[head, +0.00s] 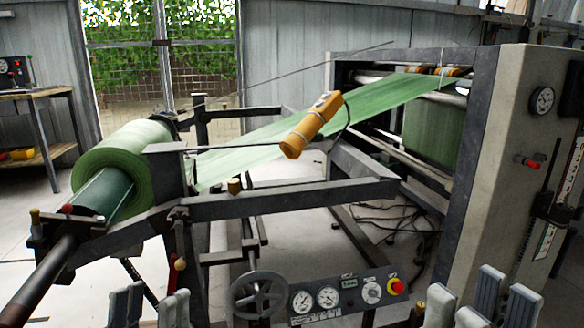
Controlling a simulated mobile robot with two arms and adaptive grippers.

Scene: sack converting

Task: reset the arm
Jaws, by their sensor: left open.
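My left gripper (150,307) shows at the bottom edge, left of the middle. Its grey fingers stand apart with nothing between them, so it is open. My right gripper (480,304) shows at the bottom right, in front of the machine's side panel. Its grey fingers are also apart and the gap looks empty. Only the finger ends of both grippers show; the rest of both arms is below the picture. Neither gripper visibly holds anything.
A green roll (125,158) sits at left, its web (300,128) rising into the machine (485,150). A yellow pendant (312,124) hangs mid-frame. A handwheel (260,294) and gauge panel (335,297) stand between my grippers. A workbench (40,92) is at far left.

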